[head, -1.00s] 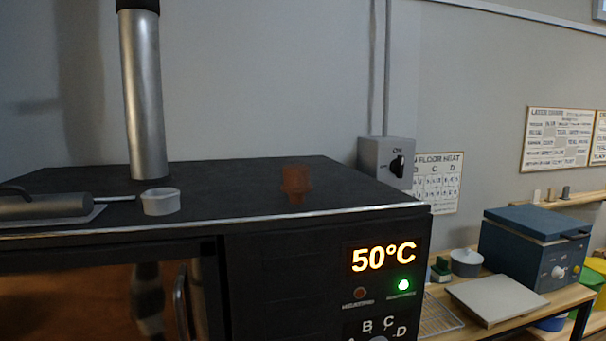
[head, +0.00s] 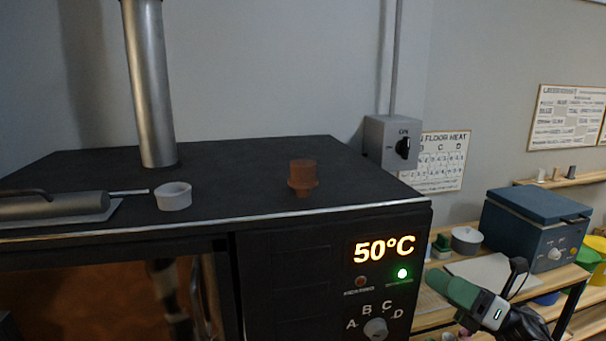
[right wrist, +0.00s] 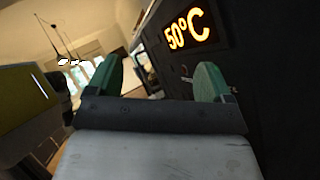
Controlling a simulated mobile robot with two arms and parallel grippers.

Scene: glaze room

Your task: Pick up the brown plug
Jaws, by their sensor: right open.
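The brown plug (head: 303,178) stands upright on the black kiln top (head: 240,165), near its front edge and right of the middle. It has a wide upper part, a flange and a narrower foot. My right gripper (head: 462,310) is low at the right in the head view, in front of the shelf and well away from the plug. In the right wrist view its two green fingers (right wrist: 160,80) are spread apart with nothing between them. The kiln's front with the 50°C display (right wrist: 187,30) shows beyond the fingers. The plug is not in that view. My left gripper is not in view.
A metal flue pipe (head: 148,90) rises from the kiln top at the left. A switch box (head: 391,143) is on the wall behind right. The top around the plug is clear.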

